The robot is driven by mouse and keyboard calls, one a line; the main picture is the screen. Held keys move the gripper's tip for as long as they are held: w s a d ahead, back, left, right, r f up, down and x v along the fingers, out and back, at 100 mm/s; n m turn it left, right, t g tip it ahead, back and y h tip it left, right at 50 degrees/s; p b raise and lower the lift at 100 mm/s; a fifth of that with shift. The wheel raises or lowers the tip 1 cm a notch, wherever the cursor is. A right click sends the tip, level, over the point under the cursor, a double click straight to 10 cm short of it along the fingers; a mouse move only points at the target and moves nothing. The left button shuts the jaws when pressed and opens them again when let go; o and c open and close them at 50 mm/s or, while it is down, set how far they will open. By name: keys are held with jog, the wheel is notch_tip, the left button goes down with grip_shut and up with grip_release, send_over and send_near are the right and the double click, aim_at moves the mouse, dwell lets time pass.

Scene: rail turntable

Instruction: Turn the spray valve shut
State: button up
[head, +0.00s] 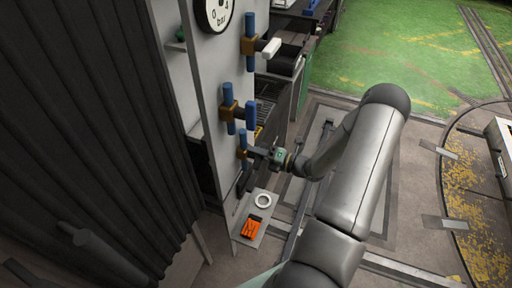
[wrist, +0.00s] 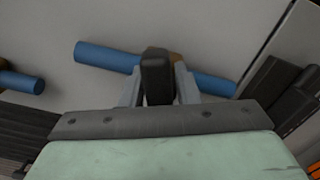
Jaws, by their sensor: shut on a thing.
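The lowest valve on the pale panel has a brass body (head: 242,153) on a blue pipe (head: 242,138). The wrist view shows this pipe (wrist: 105,57) running across behind the fingers, with a black handle (wrist: 157,72) standing out toward the camera. My gripper (head: 262,153) is at this valve in the head view. In the wrist view my gripper (wrist: 160,90) is shut on the black handle, one finger on each side. The fingers hide part of the brass body. No label is readable, so I cannot tell its name from the pictures.
Above are a middle valve (head: 228,103) with a blue handle (head: 251,117), an upper valve with a white handle (head: 271,48), and a gauge (head: 214,12). Below, a small shelf (head: 240,240) holds a white ring (head: 263,201) and an orange item (head: 251,230).

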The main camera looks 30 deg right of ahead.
jog(key=shift+s+f+m+p, duration=0.15)
jog(key=shift+m+p, duration=0.3)
jog(key=shift+m, duration=0.6)
jog(key=shift+w+f+m+p, duration=0.15)
jog(key=shift+m+p, duration=0.25)
jog(key=shift+m, duration=0.65)
jog(key=shift+s, duration=0.1)
jog(key=o, duration=0.8)
jog(key=b+v, duration=0.3)
jog(key=v, duration=1.4)
jog(key=shift+s+d+b, duration=0.1)
jog(key=shift+s+b, duration=0.05)
jog(key=shift+b, duration=0.15)
jog(key=shift+r, duration=0.1)
